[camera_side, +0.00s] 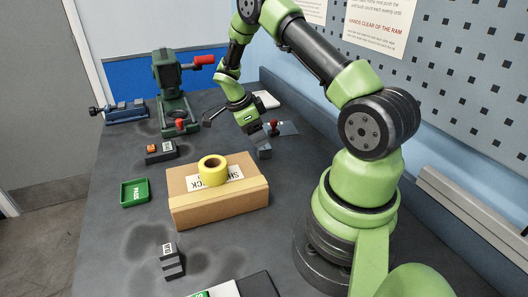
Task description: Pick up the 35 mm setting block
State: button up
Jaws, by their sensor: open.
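My gripper (261,137) is open and points down at the far right part of the bench. A small grey-blue block (265,151) stands on the bench just below its fingertips. I cannot tell whether the jaws are around this block or only above it. No number is readable on it, so I cannot confirm that it is the 35 mm setting block. A dark stepped block (172,264) with a white label stands at the front left, far from my gripper; its label is too small to read surely.
A cardboard box (219,206) with a yellow tape roll (212,171) on top stands mid-bench. A green tray (135,192) and a dark box with an orange button (160,152) lie left. A green press (170,95) and a blue vice (125,112) stand at the back.

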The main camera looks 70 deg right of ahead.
aim_at(264, 147)
jog(key=shift+a+x, duration=0.15)
jog(key=shift+x, duration=1.25)
jog(key=shift+a+x, duration=0.1)
jog(key=shift+x, duration=1.25)
jog(key=shift+s, duration=0.15)
grip_shut()
jog(key=shift+r, duration=0.15)
